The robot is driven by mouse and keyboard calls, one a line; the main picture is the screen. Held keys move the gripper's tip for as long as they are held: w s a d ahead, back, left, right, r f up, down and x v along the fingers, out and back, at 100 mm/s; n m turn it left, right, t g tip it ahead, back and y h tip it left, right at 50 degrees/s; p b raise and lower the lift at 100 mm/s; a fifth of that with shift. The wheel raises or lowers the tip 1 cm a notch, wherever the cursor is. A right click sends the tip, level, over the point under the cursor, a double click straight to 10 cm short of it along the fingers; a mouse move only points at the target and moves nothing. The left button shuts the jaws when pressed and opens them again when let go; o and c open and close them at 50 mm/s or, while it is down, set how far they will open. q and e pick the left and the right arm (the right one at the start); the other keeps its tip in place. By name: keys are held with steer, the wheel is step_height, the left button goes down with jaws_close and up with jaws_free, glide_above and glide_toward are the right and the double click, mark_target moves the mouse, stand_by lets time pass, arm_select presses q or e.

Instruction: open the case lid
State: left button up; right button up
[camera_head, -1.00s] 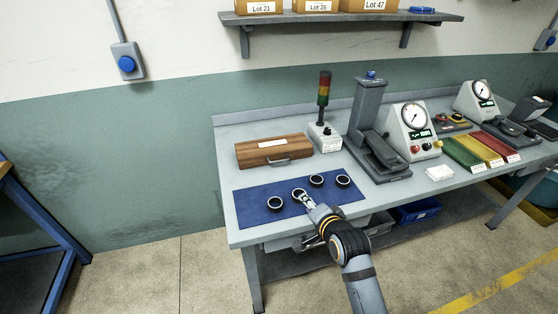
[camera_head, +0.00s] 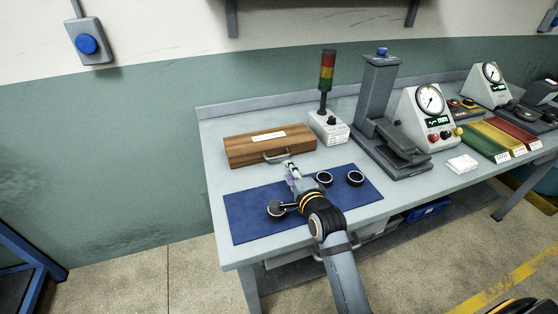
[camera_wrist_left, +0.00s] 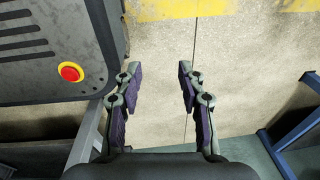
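The wooden case (camera_head: 243,153) sits shut on the bench at the back left, with a pale label on its lid and a metal handle (camera_head: 276,157) on its front. My right gripper (camera_head: 290,168) is just in front of the handle, over the back edge of the blue mat. Whether it touches the handle, or how far its fingers are apart, is too small to tell. In the left wrist view my left gripper (camera_wrist_left: 157,76) is open and empty above the concrete floor, away from the case.
Dark rings (camera_head: 355,179) lie on the blue mat (camera_head: 240,218); my right arm covers part of it. A signal tower (camera_head: 328,125) stands right of the case, a grey press (camera_head: 378,100) beyond it. In the left wrist view, a grey unit with a red button (camera_wrist_left: 70,72) is at left.

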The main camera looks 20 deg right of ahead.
glide_toward(272, 145)
steer(key=w+f, duration=0.3)
steer(key=shift+w+d+f, duration=0.1)
steer(key=shift+d, duration=0.05)
steer(key=shift+c, duration=0.2)
jaws_close()
